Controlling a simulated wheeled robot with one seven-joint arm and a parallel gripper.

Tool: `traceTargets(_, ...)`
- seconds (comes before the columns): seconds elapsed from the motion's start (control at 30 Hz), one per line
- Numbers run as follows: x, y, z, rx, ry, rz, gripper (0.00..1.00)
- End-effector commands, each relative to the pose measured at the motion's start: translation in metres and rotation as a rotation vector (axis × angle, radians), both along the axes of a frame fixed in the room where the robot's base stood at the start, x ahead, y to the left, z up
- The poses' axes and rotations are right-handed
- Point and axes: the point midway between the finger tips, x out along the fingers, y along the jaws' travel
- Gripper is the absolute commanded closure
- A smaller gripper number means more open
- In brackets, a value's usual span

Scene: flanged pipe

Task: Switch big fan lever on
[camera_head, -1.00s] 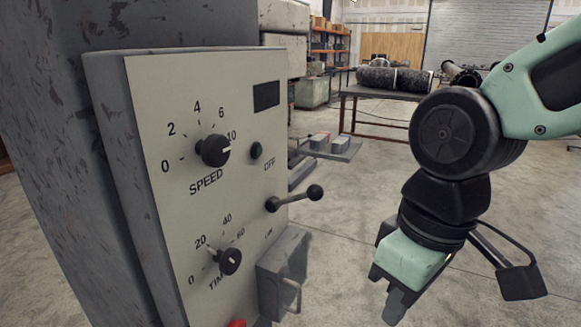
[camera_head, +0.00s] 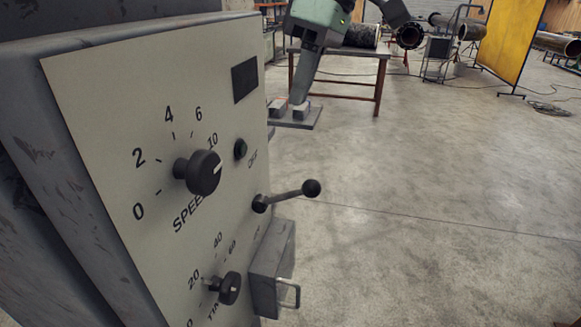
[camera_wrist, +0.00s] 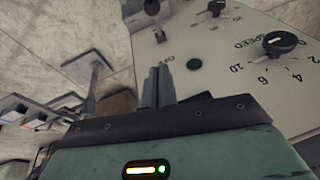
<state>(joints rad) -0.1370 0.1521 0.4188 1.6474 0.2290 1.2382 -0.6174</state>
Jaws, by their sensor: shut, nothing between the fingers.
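The lever (camera_head: 287,195) is a grey rod with a black ball knob on the right side of the control panel (camera_head: 85,110), pointing right and slightly up. The word OFF is printed above its pivot; the lettering below is too small to read clearly. In the wrist view the lever's black knob (camera_wrist: 152,7) shows at the top edge. My gripper (camera_head: 298,100) is shut and empty, pointing down, above the lever and apart from it. Its fingers also show together in the wrist view (camera_wrist: 158,78), near the panel's edge.
A green button (camera_head: 240,149), a speed knob (camera_head: 203,172) and a time knob (camera_head: 229,288) sit on the panel. A grey box with a handle (camera_head: 272,268) juts out below the lever.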

Motion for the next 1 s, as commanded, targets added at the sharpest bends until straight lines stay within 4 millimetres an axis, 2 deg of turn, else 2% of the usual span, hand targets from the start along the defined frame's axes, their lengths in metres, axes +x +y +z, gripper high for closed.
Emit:
traceTargets(0.17,-0.001,0.003,-0.008,-0.001,0.002,0.001,1.00)
traceTargets(0.27,-0.002,0.007,-0.021,-0.003,0.003,0.001,1.00)
traceTargets(0.67,-0.006,0.031,-0.097,-0.003,0.006,0.002,1.00)
traceTargets(0.8,-0.013,0.020,-0.113,-0.002,0.003,-0.001,1.00)
traceTargets(1.0,-0.018,0.014,-0.127,-0.001,0.000,-0.001,1.00)
